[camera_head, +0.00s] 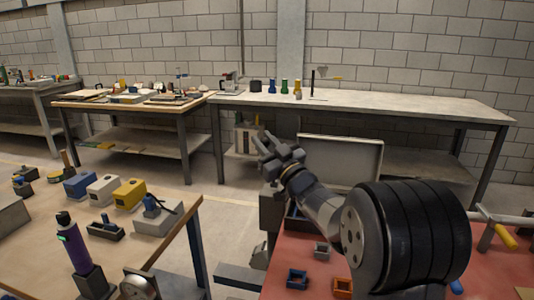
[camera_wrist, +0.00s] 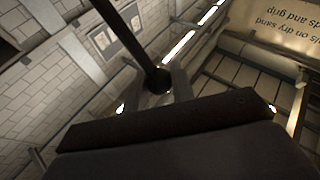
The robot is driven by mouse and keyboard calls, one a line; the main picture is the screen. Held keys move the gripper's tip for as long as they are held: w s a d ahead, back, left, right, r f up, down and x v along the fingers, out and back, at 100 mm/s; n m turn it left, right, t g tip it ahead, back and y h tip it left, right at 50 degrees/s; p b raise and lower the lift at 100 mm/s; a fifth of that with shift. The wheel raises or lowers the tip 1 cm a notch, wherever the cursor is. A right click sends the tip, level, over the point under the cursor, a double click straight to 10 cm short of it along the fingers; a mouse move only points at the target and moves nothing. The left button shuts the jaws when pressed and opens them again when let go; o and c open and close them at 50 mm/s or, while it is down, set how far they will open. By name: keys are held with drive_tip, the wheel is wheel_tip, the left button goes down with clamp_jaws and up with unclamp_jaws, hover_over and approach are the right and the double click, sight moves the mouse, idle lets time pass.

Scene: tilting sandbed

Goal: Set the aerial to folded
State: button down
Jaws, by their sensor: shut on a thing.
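My gripper (camera_head: 262,147) is raised in the middle of the head view, in front of the long workbench. In the wrist view, its grey fingers (camera_wrist: 154,101) close around the round dark end of a slim dark rod, which looks like the aerial (camera_wrist: 130,38). The rod slants up and left from the fingers toward the top edge of that view. Its other end is out of frame, so I cannot tell what it is joined to. I cannot make the rod out clearly in the head view.
A pale framed panel (camera_head: 345,158) stands upright just right of my gripper. A red-topped table (camera_head: 285,255) lies below my arm. A tan table (camera_head: 40,245) with coloured blocks and a purple handle (camera_head: 74,250) is at left. Open floor (camera_head: 165,180) lies between the benches.

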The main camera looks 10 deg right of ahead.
drive_tip(key=s+a+f+n+y+b, duration=0.2)
drive_tip(key=s+f+n+y+b, duration=0.2)
drive_tip(key=b, duration=0.8)
drive_tip(key=shift+s+f+n, duration=0.5)
drive_tip(key=shift+s+f, duration=0.15)
drive_tip(key=shift+s, duration=0.05)
drive_tip(key=shift+a+b, duration=0.1)
drive_tip(key=shift+b, duration=0.25)
drive_tip(key=c, duration=1.2)
unclamp_jaws()
drive_tip(key=shift+c, duration=0.2)
drive_tip(key=s+d+p, duration=0.1)
drive_tip(key=s+d, duration=0.6)
drive_tip(key=s, duration=0.3)
drive_tip(key=shift+s+d+f, duration=0.3)
drive_tip(key=shift+s, duration=0.05)
